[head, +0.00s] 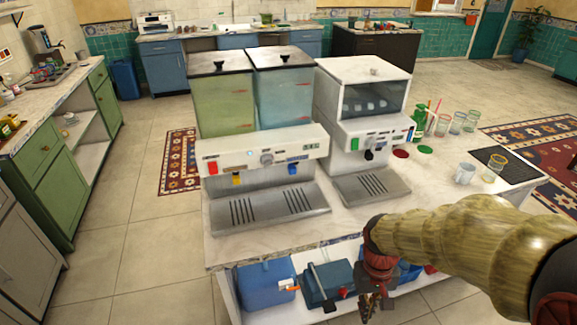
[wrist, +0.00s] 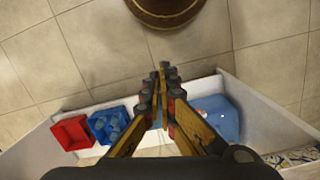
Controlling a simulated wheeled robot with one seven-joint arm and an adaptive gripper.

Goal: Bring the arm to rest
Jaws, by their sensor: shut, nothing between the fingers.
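My arm reaches in from the right in the head view, in front of the island counter (head: 262,234). My gripper (head: 370,305) points down in front of the shelf below the countertop. In the wrist view my gripper (wrist: 160,88) has its fingers together with nothing between them. No samovar or teapot can be made out in these views.
On the counter stand a two-tank drink dispenser (head: 265,150), an ice machine (head: 362,120) and several glasses (head: 493,168). The shelf holds a blue container (head: 262,285), a red bin (wrist: 71,133) and a blue bin (wrist: 112,125). Tiled floor (head: 150,225) is clear on the left.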

